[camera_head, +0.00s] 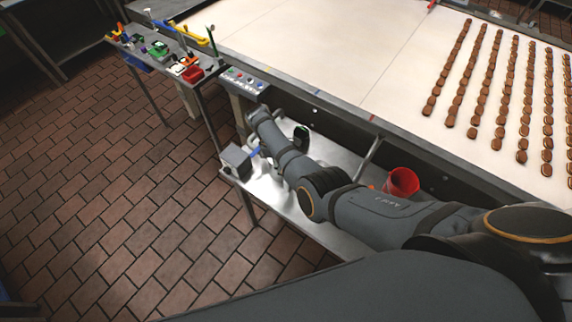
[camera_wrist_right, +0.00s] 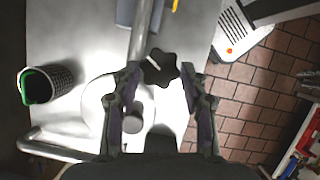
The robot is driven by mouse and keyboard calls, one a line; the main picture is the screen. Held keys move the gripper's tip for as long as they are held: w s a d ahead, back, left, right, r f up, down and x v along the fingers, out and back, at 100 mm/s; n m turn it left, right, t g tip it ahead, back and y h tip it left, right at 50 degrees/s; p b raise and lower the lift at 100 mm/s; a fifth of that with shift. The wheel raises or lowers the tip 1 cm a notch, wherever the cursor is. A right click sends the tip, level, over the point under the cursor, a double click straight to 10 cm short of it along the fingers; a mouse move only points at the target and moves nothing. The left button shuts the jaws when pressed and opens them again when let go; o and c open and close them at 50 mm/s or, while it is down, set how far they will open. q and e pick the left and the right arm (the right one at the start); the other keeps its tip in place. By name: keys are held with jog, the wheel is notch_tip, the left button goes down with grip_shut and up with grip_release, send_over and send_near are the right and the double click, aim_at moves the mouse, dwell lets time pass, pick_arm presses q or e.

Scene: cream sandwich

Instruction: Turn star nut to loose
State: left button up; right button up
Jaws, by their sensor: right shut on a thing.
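The star nut (camera_wrist_right: 161,68) is a black knob with rounded lobes, at the upper middle of the right wrist view. A grey metal bar (camera_wrist_right: 142,30) runs up from beside it. My right gripper (camera_wrist_right: 160,77) has one finger on each side of the star nut and is shut on it. In the head view my right arm reaches in from the right over the lower metal shelf (camera_head: 310,222). The star nut cannot be made out there, and my right gripper is not clear behind the arm. My left gripper is in neither view.
A red bucket (camera_head: 402,183) stands on the shelf, right of my arm. A grey box (camera_head: 237,158) sits at the shelf's left end. A push-button panel (camera_head: 243,80) hangs at the conveyor corner. A tool table (camera_head: 165,57) stands at upper left. Brick floor is open at left.

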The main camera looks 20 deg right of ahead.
jog(key=shift+n, duration=0.3)
dwell(0.4)
jog(key=o, duration=1.2)
jog(key=shift+c, duration=0.2)
jog(key=shift+r, duration=0.1)
jog(key=v, duration=0.7)
jog(key=shift+r, duration=0.15)
jog(key=shift+a, duration=0.15)
